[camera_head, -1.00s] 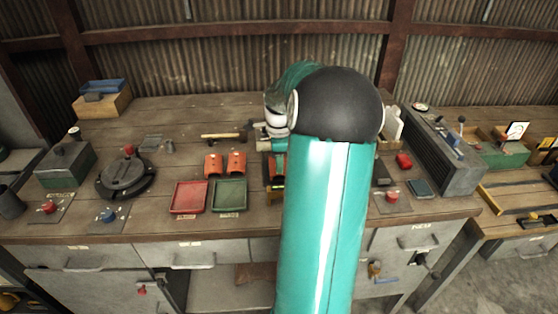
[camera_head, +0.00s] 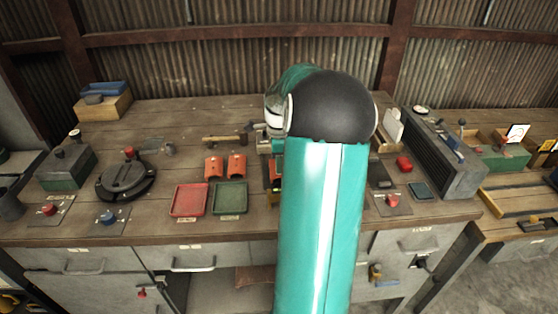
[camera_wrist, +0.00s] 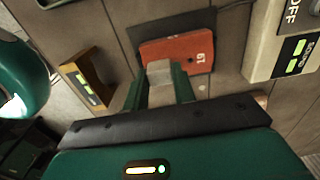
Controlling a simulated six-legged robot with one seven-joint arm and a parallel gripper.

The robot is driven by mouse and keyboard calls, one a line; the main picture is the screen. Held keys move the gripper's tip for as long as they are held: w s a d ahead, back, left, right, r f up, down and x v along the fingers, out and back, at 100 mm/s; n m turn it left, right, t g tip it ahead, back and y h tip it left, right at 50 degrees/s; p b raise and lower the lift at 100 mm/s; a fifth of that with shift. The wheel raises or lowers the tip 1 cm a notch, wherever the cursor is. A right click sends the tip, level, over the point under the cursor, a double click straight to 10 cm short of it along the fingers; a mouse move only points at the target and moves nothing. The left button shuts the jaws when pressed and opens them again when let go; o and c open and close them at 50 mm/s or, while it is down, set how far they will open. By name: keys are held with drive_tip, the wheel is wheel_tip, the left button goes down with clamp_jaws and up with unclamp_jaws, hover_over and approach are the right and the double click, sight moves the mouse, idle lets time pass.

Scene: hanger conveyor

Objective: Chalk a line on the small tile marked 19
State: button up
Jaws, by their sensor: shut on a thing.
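A small red tile (camera_wrist: 185,45) lies on a dark plate (camera_wrist: 160,30) in the wrist view. It has a pale mark at its right end that looks like an upside-down 19. My gripper (camera_wrist: 163,84) has green fingers shut on a pale grey block, which looks like the chalk (camera_wrist: 159,69). The chalk's end overlaps the near edge of the tile in this view; I cannot tell whether it touches. In the head view my arm hides the gripper, the chalk and most of the area around the tile.
A yellow-brown bracket-like object (camera_wrist: 82,78) stands left of the fingers, and a pale box with green labels (camera_wrist: 285,45) stands right.

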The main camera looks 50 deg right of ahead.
drive_tip(key=shift+s+a+f, duration=0.2)
drive_tip(key=shift+s+a, duration=0.25)
drive_tip(key=shift+r, duration=3.65)
